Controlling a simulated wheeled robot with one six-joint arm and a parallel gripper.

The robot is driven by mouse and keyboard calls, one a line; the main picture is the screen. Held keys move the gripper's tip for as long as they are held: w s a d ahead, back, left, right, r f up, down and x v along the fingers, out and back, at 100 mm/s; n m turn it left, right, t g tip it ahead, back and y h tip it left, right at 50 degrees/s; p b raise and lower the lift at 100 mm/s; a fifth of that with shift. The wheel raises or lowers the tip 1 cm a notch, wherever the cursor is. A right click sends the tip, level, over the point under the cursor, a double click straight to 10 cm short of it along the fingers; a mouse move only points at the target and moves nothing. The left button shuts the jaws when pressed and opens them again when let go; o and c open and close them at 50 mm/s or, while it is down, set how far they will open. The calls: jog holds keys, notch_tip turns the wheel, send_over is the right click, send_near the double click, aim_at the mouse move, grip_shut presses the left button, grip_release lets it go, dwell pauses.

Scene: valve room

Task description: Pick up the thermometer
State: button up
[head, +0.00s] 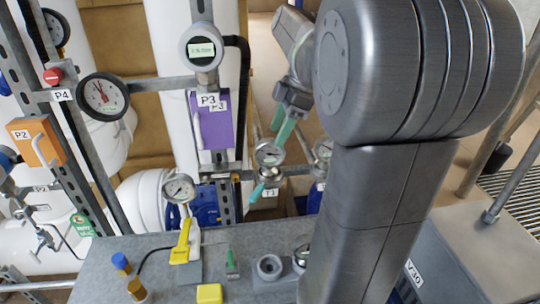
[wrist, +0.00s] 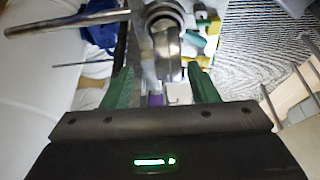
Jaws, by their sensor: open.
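A small round dial (head: 270,153), which looks like the thermometer, sits on the horizontal pipe above a T1 label (head: 270,193). My gripper (head: 279,138) points down at it, with its green fingertips at the dial's upper edge. In the wrist view my gripper (wrist: 162,82) has its two green fingers apart. A round metal body (wrist: 167,48) shows beyond and between them, probably the same dial seen from behind. No grip on it shows, and I cannot tell whether the fingers touch it.
Another dial (head: 323,150) is right beside it, partly hidden by my arm. A left dial (head: 180,188) stands near a yellow-handled tool (head: 181,245). A grey bench (head: 130,250) holds several small items in front. A purple plate (head: 212,120) hangs left of my gripper.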

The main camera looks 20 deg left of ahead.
aim_at(269, 153)
jog(key=x, duration=0.4)
jog(key=s+p+x, duration=0.1)
jog(key=x, duration=0.1)
jog(key=shift+d+f, duration=0.1)
jog(key=shift+d, duration=0.1)
jog(key=shift+a+f, duration=0.1)
jog(key=shift+f, duration=0.15)
jog(key=c, duration=1)
jog(key=shift+o, duration=0.2)
notch_tip(269, 153, up, 10)
jog(key=shift+r+b, duration=0.1)
jog(key=shift+b, duration=0.3)
jog(key=o, duration=0.4)
jog(key=shift+c, duration=0.2)
jog(key=c, duration=0.3)
jog(key=shift+s+d+b, duration=0.25)
jog(key=shift+s+d, duration=0.55)
jog(key=shift+s, duration=0.45)
jog(key=shift+s+d+b, duration=0.25)
jog(key=shift+s+d, duration=0.55)
jog(key=shift+s, duration=0.5)
jog(key=shift+s+d+b, duration=0.25)
jog(key=shift+s+d, duration=0.55)
jog(key=shift+s, duration=0.45)
